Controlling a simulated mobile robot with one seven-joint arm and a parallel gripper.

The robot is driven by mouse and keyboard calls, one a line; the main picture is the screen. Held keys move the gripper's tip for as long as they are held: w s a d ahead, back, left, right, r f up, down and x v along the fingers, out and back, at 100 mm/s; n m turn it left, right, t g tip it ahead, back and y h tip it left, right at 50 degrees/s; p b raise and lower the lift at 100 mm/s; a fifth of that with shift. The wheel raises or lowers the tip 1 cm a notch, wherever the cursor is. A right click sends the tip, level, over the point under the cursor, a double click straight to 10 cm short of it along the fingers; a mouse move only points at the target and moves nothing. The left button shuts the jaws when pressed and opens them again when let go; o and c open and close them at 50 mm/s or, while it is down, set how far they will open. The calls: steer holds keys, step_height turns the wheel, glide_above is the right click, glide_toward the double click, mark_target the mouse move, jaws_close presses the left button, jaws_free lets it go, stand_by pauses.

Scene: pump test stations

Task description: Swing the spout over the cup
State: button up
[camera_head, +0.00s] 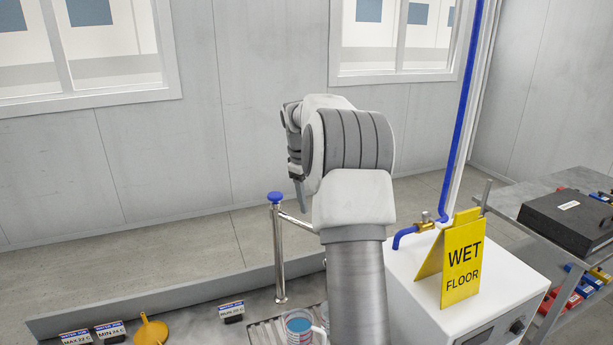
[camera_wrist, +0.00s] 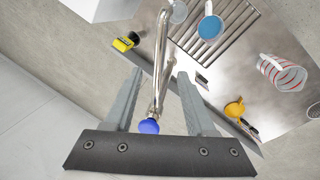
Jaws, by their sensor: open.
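A chrome post with a blue cap (camera_head: 275,198) stands upright at the back of the station. The spout (camera_head: 297,222) branches from it to the right, and its far end is hidden behind my arm. In the wrist view the blue cap (camera_wrist: 149,126) and chrome pipework lie between the fingers. My gripper (camera_wrist: 160,75) is open around this pipework; contact cannot be told. It is mostly hidden in the head view. A cup (camera_head: 299,326) stands at the bottom edge by the grate. The wrist view shows a cup with a blue inside (camera_wrist: 210,27) over the slats.
A yellow wet floor sign (camera_head: 464,264) stands on a white box (camera_head: 420,300) at right, beside a blue hose (camera_head: 463,110). A yellow funnel (camera_head: 151,331) and small label blocks (camera_head: 77,338) lie at left. A red-striped jug (camera_wrist: 283,72) is at right in the wrist view.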

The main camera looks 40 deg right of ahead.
step_height(320, 180, up, 8)
steer(key=a, duration=0.1)
steer(key=shift+s+a, duration=0.2)
steer(key=shift+a, duration=0.05)
stand_by(0.4)
steer(key=s+a+r+t, duration=0.2)
steer(key=s+a+r, duration=0.25)
steer(key=a, duration=0.55)
steer(key=s+a+r+t, duration=0.1)
steer(key=s+a+r, duration=0.2)
steer(key=s+a, duration=0.5)
steer(key=s+a+f+m+t+y, duration=0.1)
steer(key=s+a+f, duration=0.4)
steer(key=s, duration=0.3)
steer(key=s+a+f+m+t+y, duration=0.1)
steer(key=s+a+f+m, duration=0.1)
steer(key=s+a+f, duration=0.3)
steer(key=s+a, duration=0.2)
steer(key=shift+s+f, duration=0.2)
steer(key=shift+s, duration=0.2)
